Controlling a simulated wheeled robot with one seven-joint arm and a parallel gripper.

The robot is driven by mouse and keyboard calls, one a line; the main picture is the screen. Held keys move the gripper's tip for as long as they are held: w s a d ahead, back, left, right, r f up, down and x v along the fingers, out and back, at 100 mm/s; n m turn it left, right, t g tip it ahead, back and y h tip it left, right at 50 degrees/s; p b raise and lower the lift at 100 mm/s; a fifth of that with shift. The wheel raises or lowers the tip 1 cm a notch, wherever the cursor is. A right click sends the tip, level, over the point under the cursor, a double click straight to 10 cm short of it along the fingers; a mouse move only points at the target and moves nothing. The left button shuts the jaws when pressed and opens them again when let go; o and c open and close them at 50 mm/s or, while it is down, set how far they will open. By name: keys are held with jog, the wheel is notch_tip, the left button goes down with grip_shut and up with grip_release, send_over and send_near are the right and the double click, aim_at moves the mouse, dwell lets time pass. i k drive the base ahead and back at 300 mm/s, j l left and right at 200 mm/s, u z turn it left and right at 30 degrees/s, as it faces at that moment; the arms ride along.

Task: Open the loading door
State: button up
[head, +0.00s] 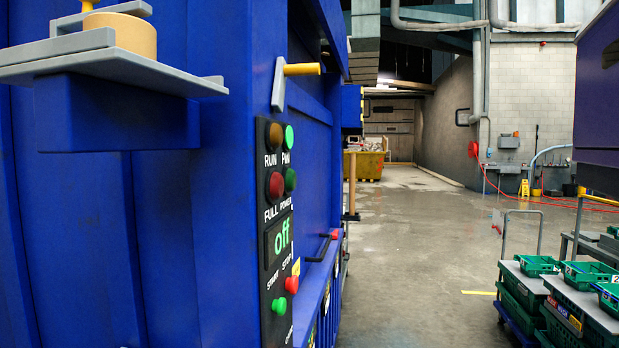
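A large blue machine (219,190) fills the left side of the head view. Its right-hand face, seen at a steep angle, carries a black bar handle (321,247) with a red end and, higher up, a grey lever with a yellow grip (302,69). Which panel is the loading door, and whether it is shut, I cannot tell from this angle. A black control panel (277,205) on the near corner shows "off" in green, with indicator lamps above and green and red buttons below. My gripper is not in view.
A grey shelf (160,78) with a tan round block juts from the machine at upper left. At right, carts hold green crates (583,275). A yellow skip (369,165) stands far back. The concrete floor (420,235) between is clear.

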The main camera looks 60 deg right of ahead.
aim_at(311, 123)
jog(key=i+l+z, duration=0.45)
jog(key=l, duration=0.15)
jog(key=i+l+z, duration=0.4)
jog(key=l, duration=0.15)
jog(key=i+l+z, duration=0.45)
jog(key=i+z, duration=0.45)
jog(key=i+l, duration=0.05)
